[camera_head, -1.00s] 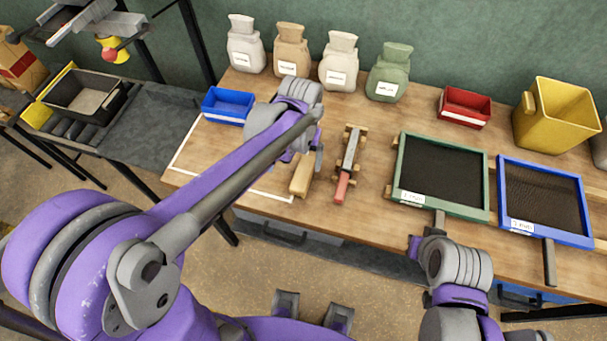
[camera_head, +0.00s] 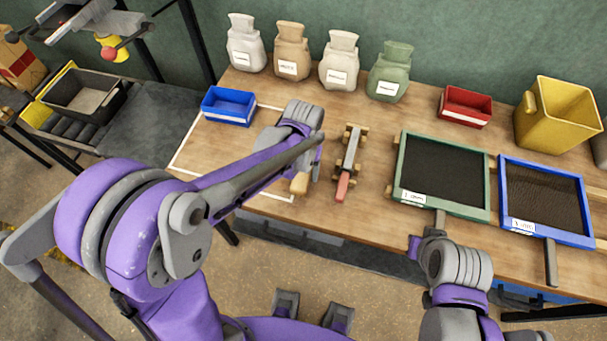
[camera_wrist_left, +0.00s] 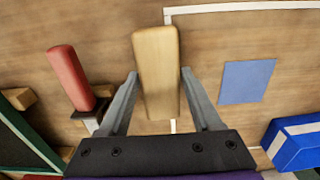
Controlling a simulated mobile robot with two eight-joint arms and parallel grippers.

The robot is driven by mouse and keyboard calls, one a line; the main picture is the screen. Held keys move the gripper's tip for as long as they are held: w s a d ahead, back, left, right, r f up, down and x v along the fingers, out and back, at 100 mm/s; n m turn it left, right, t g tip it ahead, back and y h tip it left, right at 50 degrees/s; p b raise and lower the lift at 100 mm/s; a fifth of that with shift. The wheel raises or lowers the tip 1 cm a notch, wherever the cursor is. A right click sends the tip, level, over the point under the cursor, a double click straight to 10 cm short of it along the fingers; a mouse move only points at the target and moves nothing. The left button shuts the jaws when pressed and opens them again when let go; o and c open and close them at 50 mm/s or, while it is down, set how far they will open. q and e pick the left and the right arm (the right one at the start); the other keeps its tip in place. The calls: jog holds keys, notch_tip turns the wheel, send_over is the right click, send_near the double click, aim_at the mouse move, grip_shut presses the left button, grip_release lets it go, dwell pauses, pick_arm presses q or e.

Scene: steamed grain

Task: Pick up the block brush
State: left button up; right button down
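The block brush, a pale wooden block (camera_wrist_left: 157,60), lies on the table in the left wrist view. In the head view only its near end (camera_head: 300,184) shows; my left arm hides the rest. My left gripper (camera_wrist_left: 160,74) is open, with one finger on each side of the block and a visible gap on both sides. In the head view the left gripper (camera_head: 316,164) is just over the brush. Bristles are not visible. Of my right arm, the wrist (camera_head: 455,265) shows at the lower right; its fingers cannot be made out.
A red-handled tool (camera_head: 343,186) on wooden rests lies right of the brush. Green-framed (camera_head: 489,185) and blue-framed (camera_head: 590,215) sieves lie farther right. A blue bin (camera_head: 228,118) is at left, sacks (camera_head: 338,75) at the back. A flat blue square (camera_wrist_left: 247,82) lies beside the brush.

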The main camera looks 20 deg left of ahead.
aim_at(304, 172)
pick_arm(q)
grip_shut()
notch_tip(304, 172, up, 10)
jog(key=shift+p, duration=0.4)
